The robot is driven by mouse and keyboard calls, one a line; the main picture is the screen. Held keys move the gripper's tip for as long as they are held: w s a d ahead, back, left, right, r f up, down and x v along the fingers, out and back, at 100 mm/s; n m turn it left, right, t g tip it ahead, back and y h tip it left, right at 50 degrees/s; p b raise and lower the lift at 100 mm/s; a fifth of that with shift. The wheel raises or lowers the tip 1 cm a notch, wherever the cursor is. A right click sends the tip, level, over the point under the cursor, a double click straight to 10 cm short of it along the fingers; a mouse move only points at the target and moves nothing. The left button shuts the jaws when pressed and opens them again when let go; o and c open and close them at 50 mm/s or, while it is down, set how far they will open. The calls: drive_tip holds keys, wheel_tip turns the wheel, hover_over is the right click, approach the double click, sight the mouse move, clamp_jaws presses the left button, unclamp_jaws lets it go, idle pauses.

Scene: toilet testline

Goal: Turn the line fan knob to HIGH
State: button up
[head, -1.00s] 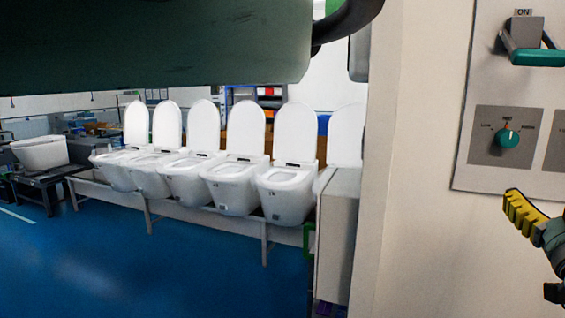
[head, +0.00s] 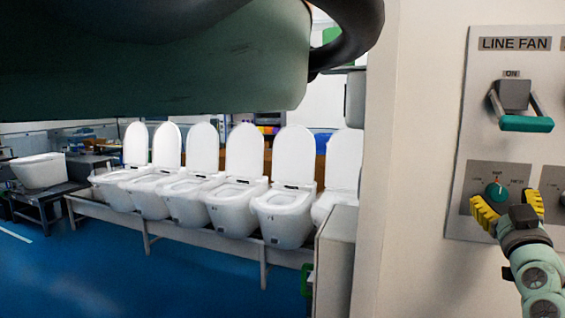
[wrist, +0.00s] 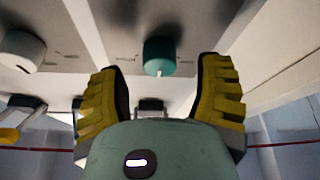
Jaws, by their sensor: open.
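The line fan knob (head: 494,190) is a round teal knob on a grey plate, under the LINE FAN label (head: 515,44). Small labels sit left of, above and right of it; a mark on it seems to point up, near the top label. In the wrist view the knob (wrist: 160,54) shows between and beyond the fingertips. My gripper (head: 509,207) has yellow ridged fingers spread wide apart, just below and in front of the knob. The fingers hold nothing, and I cannot tell any contact with the knob.
A teal-barred switch handle (head: 525,123) marked ON sticks out above the knob. A second dial plate (head: 552,184) is at the right edge. Several white toilets (head: 285,205) stand on a line at left. The blue floor (head: 180,270) in front is clear.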

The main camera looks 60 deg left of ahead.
drive_tip(key=shift+x, duration=1.1)
drive_tip(key=shift+f, duration=0.1)
clamp_jaws()
drive_tip(key=shift+m+t+h+p, duration=0.3)
drive_tip(key=shift+m+p, duration=0.15)
drive_tip(key=shift+m, duration=0.15)
drive_tip(key=m+t+h+p, duration=0.1)
drive_tip(key=m+h, duration=0.1)
drive_tip(key=m, duration=0.2)
drive_tip(key=m+h+p, duration=0.2)
drive_tip(key=m, duration=0.2)
drive_tip(key=shift+t, duration=0.4)
drive_tip(key=m+h+p, duration=0.1)
drive_tip(key=m, duration=0.2)
drive_tip(key=m+h+p, duration=0.2)
drive_tip(key=m, duration=0.2)
drive_tip(key=shift+m, duration=0.4)
